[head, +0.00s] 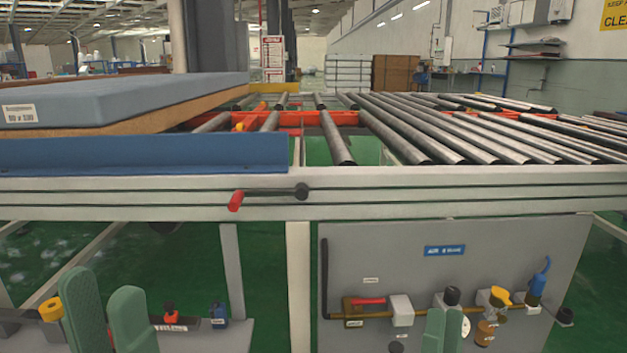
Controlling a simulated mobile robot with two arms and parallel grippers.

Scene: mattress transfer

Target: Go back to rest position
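A blue-grey mattress (130,98) with a white label lies flat on a brown board (165,117) at the left of the roller conveyor. My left gripper (106,290) is at the lower left, below the conveyor's level in the picture and apart from the mattress. Its two green fingers stand upright with a gap between them and nothing in it. My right gripper (445,325) is at the bottom, right of the middle, in front of the grey panel. Only its green fingertips show, close together, with no object seen in them. Its lower part is cut off by the frame edge.
The conveyor's metal rollers (470,125) are bare on the right. A pale frame rail (430,190) crosses the view, with a red-handled lever (268,194) on it. A blue guard plate (140,153) stands before the mattress. A grey panel (370,255) carries valves and fittings.

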